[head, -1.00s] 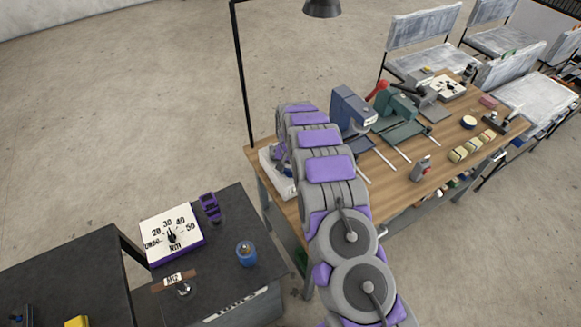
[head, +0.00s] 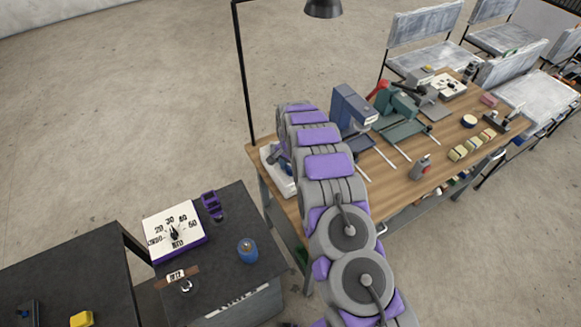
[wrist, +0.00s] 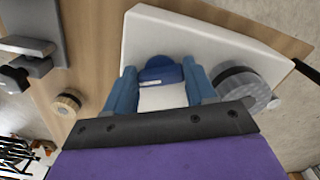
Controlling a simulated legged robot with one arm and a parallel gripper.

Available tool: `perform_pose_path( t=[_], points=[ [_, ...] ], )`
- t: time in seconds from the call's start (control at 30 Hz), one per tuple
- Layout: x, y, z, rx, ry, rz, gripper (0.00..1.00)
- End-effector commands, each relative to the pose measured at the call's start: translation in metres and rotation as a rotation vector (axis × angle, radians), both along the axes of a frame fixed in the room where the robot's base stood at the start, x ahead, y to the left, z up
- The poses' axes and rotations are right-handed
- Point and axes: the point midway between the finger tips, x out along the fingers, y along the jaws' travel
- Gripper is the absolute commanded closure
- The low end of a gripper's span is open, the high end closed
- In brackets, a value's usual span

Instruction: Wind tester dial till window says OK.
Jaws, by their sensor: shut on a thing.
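The white tester (wrist: 225,48) lies at the edge of the wooden bench in the wrist view, and its white base (head: 276,170) shows beside my arm in the head view. My gripper (wrist: 161,84) has its two blue fingers over the tester's face, shut on the blue dial (wrist: 160,70) between them. A round grey ribbed part (wrist: 243,84) is at the tester's right side. No window reading can be made out. In the head view my arm hides most of the tester and the gripper.
Blue and green machines (head: 352,108) stand on the wooden bench (head: 385,185) close to my arm. A small round wooden piece (wrist: 66,102) lies left of the tester. A dark table at lower left holds a white gauge board (head: 160,248) and a blue cup (head: 247,250).

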Motion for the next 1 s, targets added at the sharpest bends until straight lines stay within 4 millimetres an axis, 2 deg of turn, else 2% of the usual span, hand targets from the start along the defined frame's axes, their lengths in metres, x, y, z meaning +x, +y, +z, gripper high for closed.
perform_pose_path(
  t=[0.23,0.27,0.5,0.8,0.87,1.0],
  points=[
    [0.001,0.002,0.001,0.002,-0.004,0.002,0.75],
    [0.001,0.002,0.001,0.002,-0.004,0.003,0.42],
    [0.000,0.001,0.001,0.001,-0.002,0.002,0.19],
    [0.000,-0.001,0.004,0.003,-0.002,0.002,0.19],
    [0.001,-0.001,0.008,0.003,-0.003,0.002,0.19],
    [0.002,0.000,0.031,0.004,-0.007,0.001,0.19]
  ],
)
